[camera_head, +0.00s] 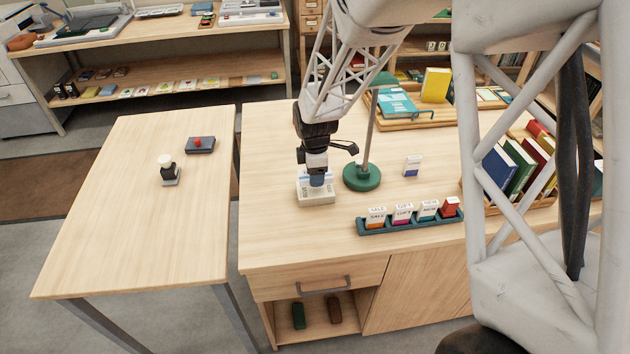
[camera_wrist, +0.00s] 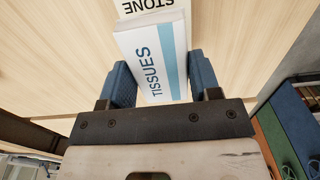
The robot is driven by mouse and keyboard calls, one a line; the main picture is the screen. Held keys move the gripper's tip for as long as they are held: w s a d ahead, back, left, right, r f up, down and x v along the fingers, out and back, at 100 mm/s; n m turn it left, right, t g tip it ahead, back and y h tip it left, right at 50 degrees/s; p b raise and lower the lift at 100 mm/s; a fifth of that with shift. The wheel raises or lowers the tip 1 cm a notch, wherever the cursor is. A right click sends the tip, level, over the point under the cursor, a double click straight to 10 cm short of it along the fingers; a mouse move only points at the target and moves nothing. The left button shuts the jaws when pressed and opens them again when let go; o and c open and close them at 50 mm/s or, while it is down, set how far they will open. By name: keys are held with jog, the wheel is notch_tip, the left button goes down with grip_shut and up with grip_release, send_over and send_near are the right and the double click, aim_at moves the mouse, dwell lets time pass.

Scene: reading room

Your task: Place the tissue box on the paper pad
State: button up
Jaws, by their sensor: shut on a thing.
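My gripper (camera_wrist: 165,85) is shut on the tissue box (camera_wrist: 150,65), a white box with a blue band and the word TISSUES, between its two blue fingers. In the head view the tissue box (camera_head: 308,175) is partly hidden by my gripper (camera_head: 318,181). A cream block marked STONE (camera_wrist: 150,8), which looks like the paper pad, lies beneath or just beyond the box. It also shows in the head view (camera_head: 317,198), flat on the wooden desk directly below my gripper. I cannot tell whether the box touches it.
A green lamp (camera_head: 362,177) stands close to the right of my gripper. A teal rack (camera_head: 375,229) of small boxes is at front right, with a small white box (camera_head: 412,166) behind it. The desk's left front is clear. A stamp (camera_head: 170,172) stands on the left table.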

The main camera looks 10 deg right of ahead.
aim_at(315, 189)
jog(key=shift+f, duration=1.75)
jog(key=shift+f, duration=0.1)
jog(key=o, duration=0.9)
notch_tip(315, 189, up, 11)
jog(key=shift+r, duration=0.65)
